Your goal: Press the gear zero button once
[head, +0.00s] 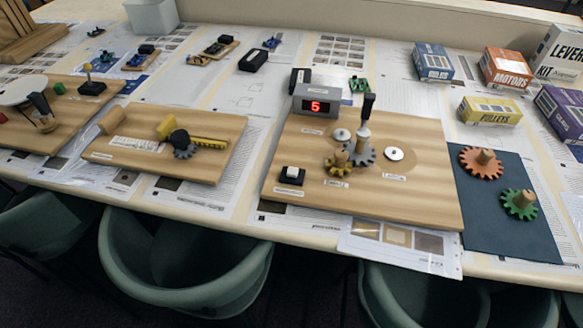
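A wooden gear board (375,203) lies on the table right of centre in the head view. At its front left corner is a small button with a white cap on a black base (292,174), with a label in front of it. A grey display box (317,103) at the board's back left shows a red 5. A yellow gear (340,165) and a grey gear (361,154) sit close together, with a dark-handled upright post at the grey one. Neither of my grippers is in view.
A dark mat (505,225) with an orange gear (480,162) and a green gear (519,203) lies to the right. Another wooden board (215,125) with a rack lies left. Small boxes stand at the back right. Green chairs (180,265) line the front edge.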

